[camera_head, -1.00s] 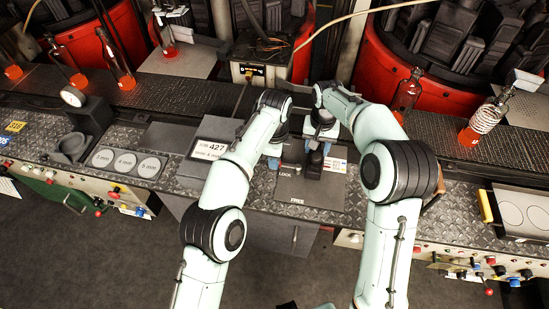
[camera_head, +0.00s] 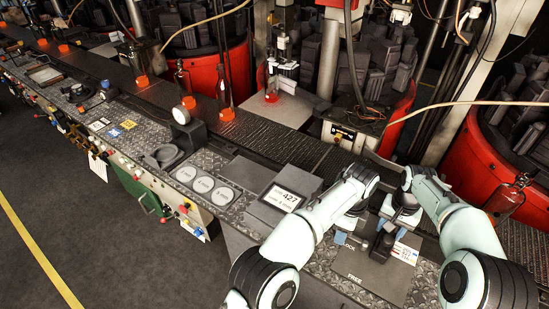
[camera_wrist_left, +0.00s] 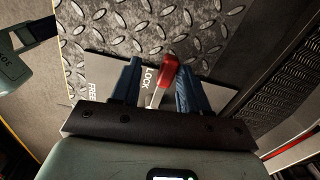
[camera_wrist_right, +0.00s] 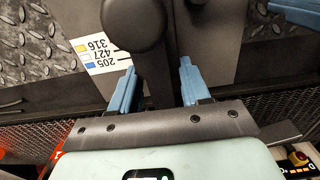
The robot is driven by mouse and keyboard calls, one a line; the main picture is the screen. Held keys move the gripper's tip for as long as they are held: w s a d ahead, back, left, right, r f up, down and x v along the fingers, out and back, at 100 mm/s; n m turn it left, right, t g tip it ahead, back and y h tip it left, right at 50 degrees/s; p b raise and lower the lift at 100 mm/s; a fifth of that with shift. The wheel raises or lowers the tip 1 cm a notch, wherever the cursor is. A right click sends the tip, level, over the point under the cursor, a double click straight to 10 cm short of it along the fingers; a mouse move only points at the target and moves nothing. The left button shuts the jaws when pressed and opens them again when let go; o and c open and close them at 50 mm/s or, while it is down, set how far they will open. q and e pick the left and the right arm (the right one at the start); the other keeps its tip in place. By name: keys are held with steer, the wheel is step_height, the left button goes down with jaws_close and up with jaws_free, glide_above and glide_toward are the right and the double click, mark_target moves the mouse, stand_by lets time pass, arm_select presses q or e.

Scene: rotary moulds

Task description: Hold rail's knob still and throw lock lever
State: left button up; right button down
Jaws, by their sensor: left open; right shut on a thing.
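The red-handled lock lever (camera_wrist_left: 164,76) shows in the left wrist view beside the printed word LOCK. My left gripper (camera_wrist_left: 155,80) is open, its blue fingers on either side of the lever with gaps visible. In the head view my left gripper (camera_head: 352,240) is low at the panel; the lever is not clear there. The rail's dark knob (camera_wrist_right: 133,24) shows in the right wrist view, with a dark part running down between the fingers of my right gripper (camera_wrist_right: 156,88), which is shut on it. My right gripper is also in the head view (camera_head: 394,222).
The grey plate (camera_head: 374,282) marked LOCK and FREE lies under both grippers. A numbered label (camera_wrist_right: 98,50) is beside the knob. Left of my arms are a sign reading 427 (camera_head: 284,198) and round discs (camera_head: 202,185). Bottles stand on the conveyor behind.

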arm_select(q)
steer(key=shift+s+a+n, duration=0.25)
steer(key=shift+s+n, duration=0.55)
steer(key=shift+n, duration=0.4)
steer(key=s+n, duration=0.1)
steer(key=n, duration=0.1)
steer(key=s+n, duration=0.1)
steer(key=n, duration=0.1)
steer(key=s+n, duration=0.2)
steer(key=n, duration=0.1)
steer(key=shift+s+d, duration=0.1)
steer(key=shift+d, duration=0.1)
steer(key=shift+s+d+r+n, duration=0.15)
steer(key=shift+s+n, duration=0.1)
steer(key=shift+n, duration=0.25)
step_height(320, 180, up, 12)
steer(key=w+a+f+n+t+h, duration=0.1)
steer(key=w+a+n+h, duration=0.25)
steer(key=w+n, duration=0.35)
steer(key=w+a+f+n+t+h, duration=0.1)
steer(key=w+a+n+t+h, duration=0.1)
steer(key=w+a+n, duration=0.35)
steer(key=w+a+r+n+t, duration=0.1)
steer(key=w+a+n+t, duration=0.4)
steer(key=w+a+n, duration=0.6)
steer(key=a+n, duration=0.3)
steer(key=n, duration=0.1)
steer(key=shift+w+a+r, duration=0.15)
steer(key=shift+w+a, duration=0.05)
steer(key=shift+a, duration=0.05)
